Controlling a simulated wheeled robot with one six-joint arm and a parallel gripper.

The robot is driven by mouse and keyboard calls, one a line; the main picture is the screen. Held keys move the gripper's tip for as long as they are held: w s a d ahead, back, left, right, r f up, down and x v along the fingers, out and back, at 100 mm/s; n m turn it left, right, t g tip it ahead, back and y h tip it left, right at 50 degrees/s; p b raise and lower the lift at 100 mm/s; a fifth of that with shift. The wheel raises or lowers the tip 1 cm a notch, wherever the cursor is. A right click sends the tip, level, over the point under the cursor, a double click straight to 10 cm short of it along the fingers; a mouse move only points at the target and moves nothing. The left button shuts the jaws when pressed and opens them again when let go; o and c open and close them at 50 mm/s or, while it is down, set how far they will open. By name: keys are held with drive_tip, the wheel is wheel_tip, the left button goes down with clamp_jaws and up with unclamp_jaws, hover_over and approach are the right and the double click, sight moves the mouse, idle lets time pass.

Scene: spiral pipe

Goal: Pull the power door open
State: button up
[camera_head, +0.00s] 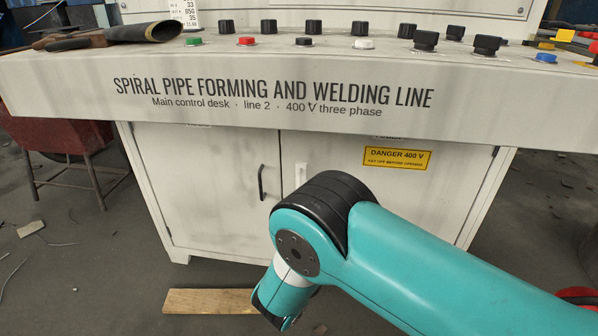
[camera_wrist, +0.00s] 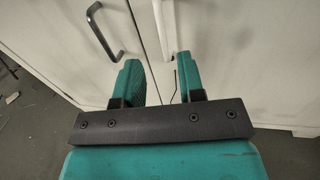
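The power door (camera_head: 375,195) is the right-hand cabinet door under the control desk, with a yellow "DANGER 400 V" label (camera_head: 397,157). It looks shut. A pale upright handle (camera_head: 300,174) is at its left edge, partly hidden by my arm. In the wrist view, a pale upright bar (camera_wrist: 163,28) lies just beyond the fingers and seems to be this handle. My gripper (camera_wrist: 159,72) is open there, its two teal fingers spread with nothing clearly between them. Whether it touches the door cannot be told. In the head view, my arm hides the gripper.
The left cabinet door (camera_head: 205,185) is shut and has a black handle (camera_head: 262,182), also in the wrist view (camera_wrist: 101,30) left of the fingers. A wooden plank (camera_head: 210,301) lies on the floor in front. The desk front (camera_head: 280,85) overhangs the doors.

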sight(299, 184)
drive_tip(key=w+b, duration=0.1)
drive_tip(key=w, duration=0.2)
drive_tip(key=w+b, duration=0.1)
drive_tip(key=w, duration=0.6)
drive_tip(key=shift+w+a+b, duration=0.35)
drive_tip(key=shift+a+b, duration=0.05)
drive_tip(key=shift+c, duration=0.2)
drive_tip(key=shift+f, duration=0.1)
clamp_jaws()
